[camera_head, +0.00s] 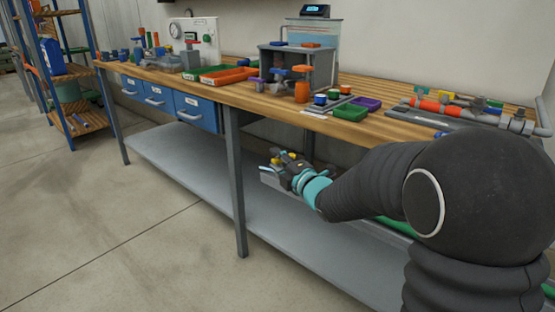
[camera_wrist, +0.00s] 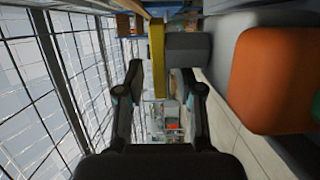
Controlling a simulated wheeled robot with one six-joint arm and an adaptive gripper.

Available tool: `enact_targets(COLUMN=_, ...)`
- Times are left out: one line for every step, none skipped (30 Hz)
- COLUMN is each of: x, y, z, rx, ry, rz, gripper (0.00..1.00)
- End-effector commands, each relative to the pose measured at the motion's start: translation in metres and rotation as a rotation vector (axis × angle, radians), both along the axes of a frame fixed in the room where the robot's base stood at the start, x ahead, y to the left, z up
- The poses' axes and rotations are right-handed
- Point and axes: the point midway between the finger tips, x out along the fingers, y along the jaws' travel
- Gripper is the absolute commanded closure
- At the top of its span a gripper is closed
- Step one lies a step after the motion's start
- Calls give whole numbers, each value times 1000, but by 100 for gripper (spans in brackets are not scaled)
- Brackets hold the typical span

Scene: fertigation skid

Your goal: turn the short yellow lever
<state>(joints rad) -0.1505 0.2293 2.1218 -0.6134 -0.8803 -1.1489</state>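In the wrist view a yellow bar (camera_wrist: 157,58), which looks like the short lever, stands upright in the picture beside a grey block (camera_wrist: 187,50). My gripper (camera_wrist: 165,80) is open, with one dark finger on each side of the bar's lower end. I see no clear contact, and cannot tell how deep the bar sits between the fingers.
A large orange block (camera_wrist: 275,80) with a green patch is close on the right in the wrist view. The wooden workbench (camera_head: 225,93) carries trays, fittings and a pipe assembly (camera_head: 455,110). A steel leg (camera_head: 236,180) stands left of my gripper. The front floor is clear.

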Motion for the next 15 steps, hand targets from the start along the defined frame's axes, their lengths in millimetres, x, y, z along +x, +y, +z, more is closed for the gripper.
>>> enact_targets(x=1, y=1, z=0, rx=0, ry=0, rz=0, gripper=64)
enact_targets(x=1, y=1, z=0, rx=0, ry=0, rz=0, gripper=64)
enact_targets(x=2, y=1, z=0, rx=0, ry=0, rz=0, gripper=64)
enact_targets(x=2, y=1, z=0, rx=0, ry=0, rz=0, gripper=64)
enact_targets(x=2, y=1, z=0, rx=0, ry=0, rz=0, gripper=64)
enact_targets(x=2, y=1, z=0, rx=0, ry=0, rz=0, gripper=64)
enact_targets(x=2, y=1, z=0, rx=0, ry=0, rz=0, gripper=64)
enact_targets(x=2, y=1, z=0, rx=0, ry=0, rz=0, gripper=64)
enact_targets(x=2, y=1, z=0, rx=0, ry=0, rz=0, gripper=66)
enact_targets(x=2, y=1, z=0, rx=0, ry=0, rz=0, gripper=74)
enact_targets(x=2, y=1, z=0, rx=0, ry=0, rz=0, gripper=81)
enact_targets(x=2, y=1, z=0, rx=0, ry=0, rz=0, gripper=91)
enact_targets(x=2, y=1, z=0, rx=0, ry=0, rz=0, gripper=99)
enact_targets(x=2, y=1, z=0, rx=0, ry=0, rz=0, gripper=100)
enact_targets(x=1, y=1, z=0, rx=0, ry=0, rz=0, gripper=100)
